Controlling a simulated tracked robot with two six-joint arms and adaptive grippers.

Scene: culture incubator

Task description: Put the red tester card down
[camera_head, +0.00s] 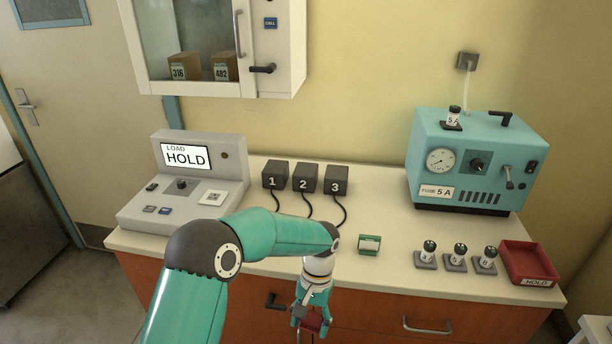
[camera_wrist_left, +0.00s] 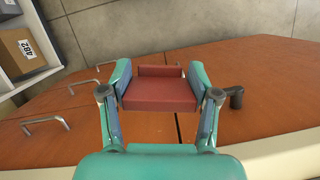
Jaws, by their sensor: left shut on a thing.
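The red tester card (camera_wrist_left: 160,92) is between the fingers of my left gripper (camera_wrist_left: 162,95), which is shut on it. The card looks like a flat dark-red plate with a raised edge. In the head view the left gripper (camera_head: 312,312) hangs in front of the counter's front edge, before the orange drawers, and only part of the red card (camera_head: 313,321) shows there. My right gripper is in neither view.
Bare counter (camera_head: 400,270) lies before the card holder.

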